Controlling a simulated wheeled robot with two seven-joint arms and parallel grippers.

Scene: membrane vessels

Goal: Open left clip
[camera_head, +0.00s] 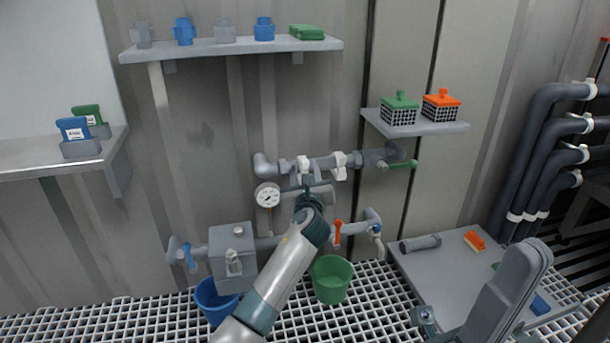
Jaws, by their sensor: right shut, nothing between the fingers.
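The left clip (303,166) is a small white clip on the upper grey pipe of the wall assembly. The right clip (339,165) is white and sits on the same pipe, a little to the right. My left arm rises from the bottom middle, and my left gripper (306,185) is directly below the left clip, at or very near it. Its dark fingers are small and partly hidden by the wrist, so contact and opening are unclear. A grey link of my right arm fills the lower right; I cannot see the right gripper's fingers.
A pressure gauge (267,195) is left of my left gripper. An orange valve handle (337,231) and a green handle (398,165) are to its right. A blue bucket (214,303) and a green bucket (331,280) stand on the grating. A grey table (420,277) is at right.

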